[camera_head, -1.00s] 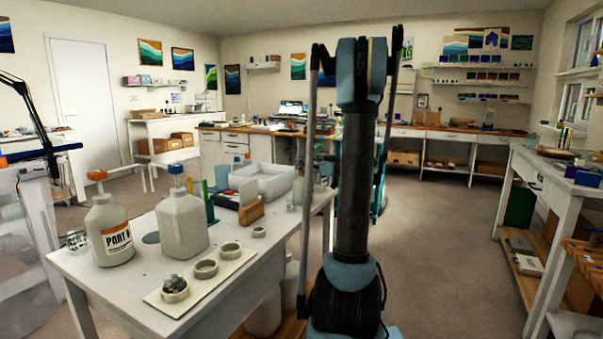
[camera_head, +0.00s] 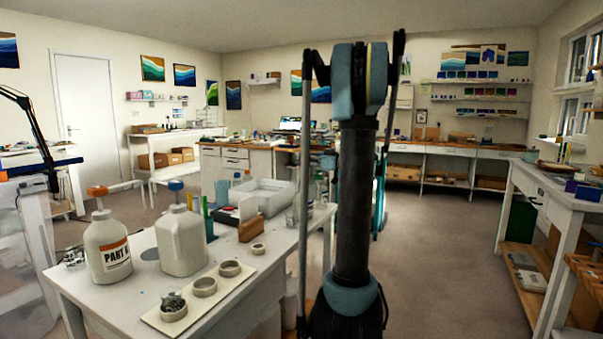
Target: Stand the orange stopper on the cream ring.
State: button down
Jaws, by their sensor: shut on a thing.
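My arm rises upright right of the middle, but my gripper is out of view or hidden behind it. I do not see a loose orange stopper; an orange top (camera_head: 97,190) sits on the white jug labelled PART A (camera_head: 107,262). On a pale board (camera_head: 150,322) at the table's front lie three pale rings: a front one (camera_head: 174,314) with a grey lumpy thing on it, a middle one (camera_head: 204,288) and a back one (camera_head: 230,269). A smaller pale ring (camera_head: 258,249) lies on the table behind the board. I cannot tell which ring is the cream one.
The white table (camera_head: 110,305) also holds a white jug with a blue cap (camera_head: 181,248), a wooden block (camera_head: 251,230) and a white tray (camera_head: 268,192). A white bench (camera_head: 545,185) stands at the right. The floor (camera_head: 450,250) between is clear.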

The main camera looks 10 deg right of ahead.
jog(key=shift+r, duration=2.45)
